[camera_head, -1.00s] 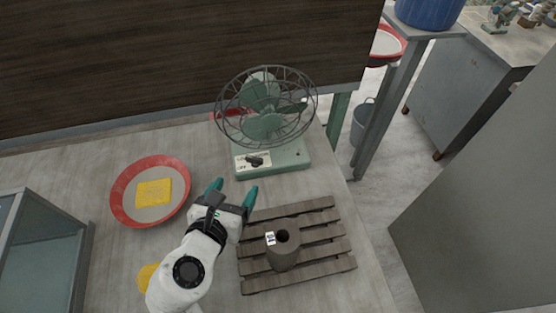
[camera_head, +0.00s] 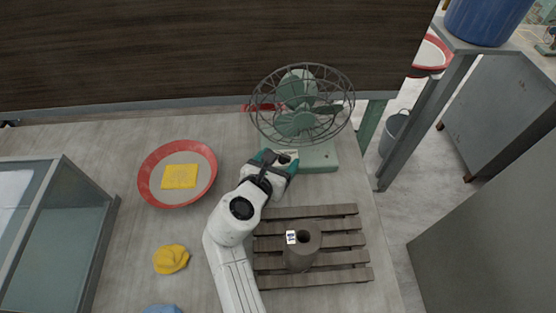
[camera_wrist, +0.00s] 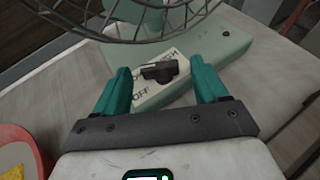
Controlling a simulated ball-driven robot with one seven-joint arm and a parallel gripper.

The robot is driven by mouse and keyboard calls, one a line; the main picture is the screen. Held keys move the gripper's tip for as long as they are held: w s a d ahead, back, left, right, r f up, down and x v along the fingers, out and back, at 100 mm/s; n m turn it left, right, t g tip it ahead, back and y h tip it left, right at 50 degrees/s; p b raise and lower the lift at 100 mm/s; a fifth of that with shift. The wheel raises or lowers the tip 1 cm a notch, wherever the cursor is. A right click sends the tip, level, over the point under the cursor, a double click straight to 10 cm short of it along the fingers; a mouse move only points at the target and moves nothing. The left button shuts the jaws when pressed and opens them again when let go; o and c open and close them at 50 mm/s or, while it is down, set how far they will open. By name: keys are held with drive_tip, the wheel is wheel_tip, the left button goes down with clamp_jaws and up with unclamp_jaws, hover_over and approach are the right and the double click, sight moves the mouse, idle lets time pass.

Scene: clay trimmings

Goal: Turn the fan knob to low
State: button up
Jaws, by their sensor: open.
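The green desk fan (camera_head: 300,108) with a round wire cage stands at the back of the table. On the front of its base is a pale label plate with a black knob (camera_wrist: 160,71), seen in the wrist view. "OFF" and part of "HIGH" are legible there; the other lettering is partly covered. My gripper (camera_head: 279,157) is at the front of the fan base, with its teal fingers open. In the wrist view the fingers (camera_wrist: 160,88) stand on either side of the knob, apart from it. In the head view the knob is mostly hidden by my gripper.
A red-rimmed dish (camera_head: 148,188) with a yellow sponge (camera_head: 180,176) is left of my gripper. A slatted wooden rack (camera_head: 345,239) with a dark cylinder (camera_head: 301,255) is at front right. A yellow cloth (camera_head: 171,259) and a glass case (camera_head: 62,235) are at left.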

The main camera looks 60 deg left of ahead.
drive_tip(key=shift+c, duration=0.3)
drive_tip(key=c, duration=1)
drive_tip(key=shift+s+a+m+t+h, duration=0.1)
drive_tip(key=shift+a+m+t+h, duration=0.2)
drive_tip(key=shift+m+h, duration=0.45)
drive_tip(key=shift+s+a+m+t+h, duration=0.1)
drive_tip(key=shift+m+t+h, duration=0.3)
drive_tip(key=shift+m+h, duration=0.3)
drive_tip(key=shift+a+m+t+h+b, duration=0.15)
drive_tip(key=shift+m+h+b, duration=0.2)
drive_tip(key=shift+m+h, duration=0.4)
drive_tip(key=shift+a+m+t+h+b, duration=0.15)
drive_tip(key=shift+m+h+b, duration=0.15)
drive_tip(key=shift+m+h, duration=0.35)
drive_tip(key=shift+d+h, duration=0.15)
drive_tip(key=shift+h, duration=0.1)
drive_tip(key=o, duration=1.1)
drive_tip(key=shift+c, duration=0.2)
